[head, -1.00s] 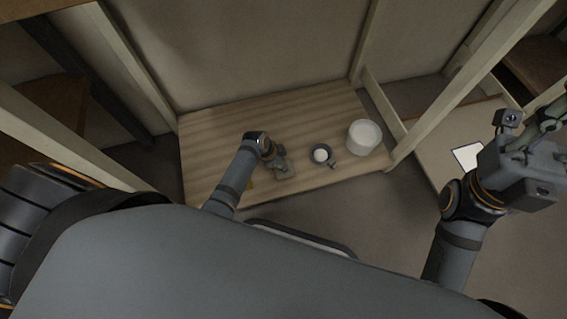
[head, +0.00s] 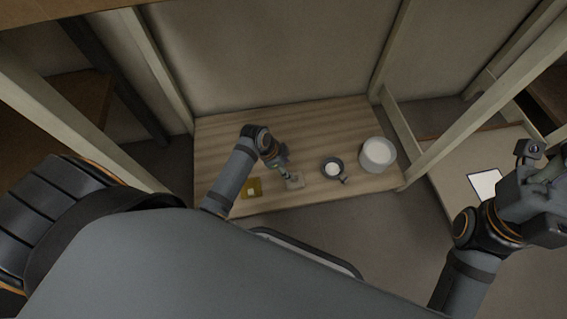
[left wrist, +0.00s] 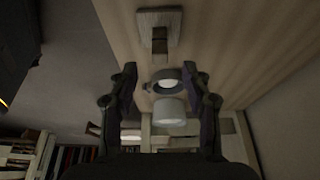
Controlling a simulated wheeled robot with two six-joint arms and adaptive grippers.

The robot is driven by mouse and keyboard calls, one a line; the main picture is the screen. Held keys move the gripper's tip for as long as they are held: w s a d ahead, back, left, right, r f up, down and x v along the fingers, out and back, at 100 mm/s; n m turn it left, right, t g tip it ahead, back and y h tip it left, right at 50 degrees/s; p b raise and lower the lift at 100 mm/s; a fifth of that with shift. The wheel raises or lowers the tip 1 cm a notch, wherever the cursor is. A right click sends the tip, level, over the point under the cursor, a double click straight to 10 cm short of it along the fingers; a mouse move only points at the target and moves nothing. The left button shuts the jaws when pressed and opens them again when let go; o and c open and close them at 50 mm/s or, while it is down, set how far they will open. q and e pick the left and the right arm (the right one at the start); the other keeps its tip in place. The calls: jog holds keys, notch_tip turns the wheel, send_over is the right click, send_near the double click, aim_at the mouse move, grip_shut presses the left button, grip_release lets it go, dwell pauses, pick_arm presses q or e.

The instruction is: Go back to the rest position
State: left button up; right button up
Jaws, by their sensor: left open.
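My left gripper (head: 283,170) is over the wooden board (head: 225,140), close to a small grey square piece (head: 295,182); I cannot tell whether they touch. In the left wrist view the two fingers of this gripper (left wrist: 163,88) stand wide apart with nothing held. A grey square with a brown block (left wrist: 160,38) lies beyond the fingertips there. My right gripper (head: 533,185) is at the right edge of the head view, partly cut off, and its jaw state is unclear.
A dark cup with white contents (head: 332,168) and a white round container (head: 378,154) stand on the board's right part. A yellow square (head: 252,188) lies at its front left. Pale posts (head: 455,125) rise at the right. A white sheet (head: 487,184) lies near my right gripper.

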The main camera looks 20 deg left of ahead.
pick_arm(q)
jog(key=shift+v, duration=1.75)
